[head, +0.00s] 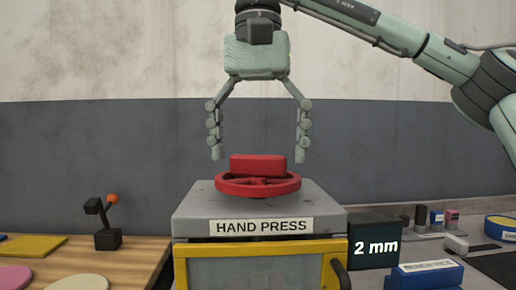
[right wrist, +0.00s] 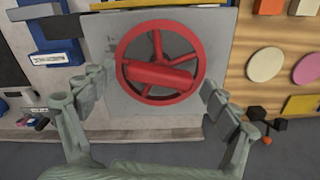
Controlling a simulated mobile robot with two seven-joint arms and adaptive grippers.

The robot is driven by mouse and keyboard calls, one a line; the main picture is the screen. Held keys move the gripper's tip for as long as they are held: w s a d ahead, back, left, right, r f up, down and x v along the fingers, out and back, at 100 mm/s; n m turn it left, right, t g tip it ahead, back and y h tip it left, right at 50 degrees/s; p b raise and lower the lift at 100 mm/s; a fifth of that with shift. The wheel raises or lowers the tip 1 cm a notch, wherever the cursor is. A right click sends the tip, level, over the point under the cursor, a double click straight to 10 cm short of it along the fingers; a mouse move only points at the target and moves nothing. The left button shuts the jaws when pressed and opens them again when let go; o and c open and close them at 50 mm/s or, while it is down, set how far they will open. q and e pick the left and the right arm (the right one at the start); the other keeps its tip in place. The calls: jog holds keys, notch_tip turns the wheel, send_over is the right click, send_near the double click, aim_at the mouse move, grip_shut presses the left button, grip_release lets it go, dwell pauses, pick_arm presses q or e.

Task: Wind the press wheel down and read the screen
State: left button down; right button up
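The red press wheel (head: 258,186) lies flat on top of the grey hand press (head: 190,205), with a raised red bar (head: 257,164) across its middle. My right gripper (head: 258,153) points straight down above the wheel, its fingers spread wide on either side of the bar and touching nothing. In the right wrist view the wheel (right wrist: 157,60) sits between the open fingers (right wrist: 155,90). The dark screen (head: 374,254) at the press's right reads "2 mm". My left gripper is not in view.
A yellow-framed window (head: 180,264) with a dark handle (head: 341,275) is on the press front. A blue box (head: 425,275), stamps and a tape roll (head: 500,228) stand right. A wooden table with a small black lever device (head: 108,238) and flat coloured pieces is left.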

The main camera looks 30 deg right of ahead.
jog(key=c, duration=1)
